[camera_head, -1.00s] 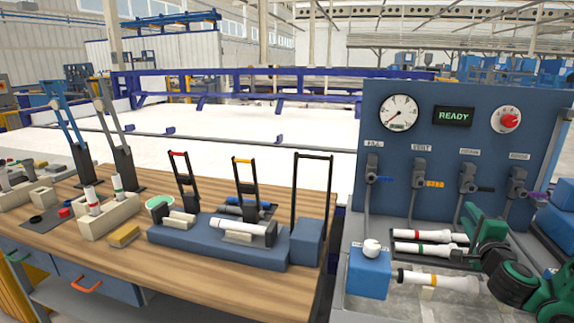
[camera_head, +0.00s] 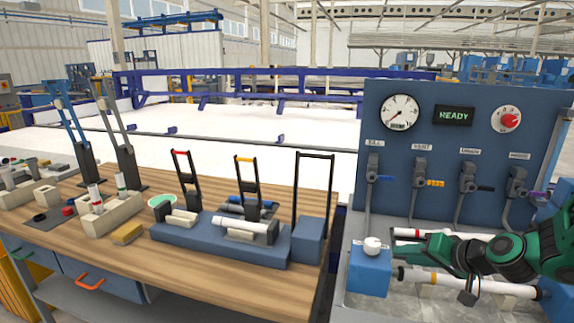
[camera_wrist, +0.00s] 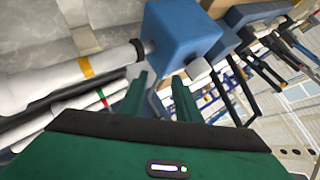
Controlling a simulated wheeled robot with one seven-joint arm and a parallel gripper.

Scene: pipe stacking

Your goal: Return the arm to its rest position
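My gripper (camera_head: 398,248) is green and reaches left over the test stand, close to the white knob on the blue box (camera_head: 369,275). In the wrist view its two fingers (camera_wrist: 160,97) are apart with nothing held between them, and the blue box (camera_wrist: 185,35) shows beyond. Whether a finger touches the knob I cannot tell. A white pipe with an orange band (camera_head: 475,284) lies below my arm on the stand; it also shows in the wrist view (camera_wrist: 45,84). A white pipe with a red band (camera_head: 418,234) lies behind my arm, partly hidden.
A blue panel (camera_head: 440,110) with gauge, READY display, red knob and several valve levers stands behind. On the wooden bench (camera_head: 180,275) a blue fixture (camera_head: 190,238) holds a white pipe (camera_head: 246,226), beside upright clamps. Beige blocks (camera_head: 108,218) stand farther left.

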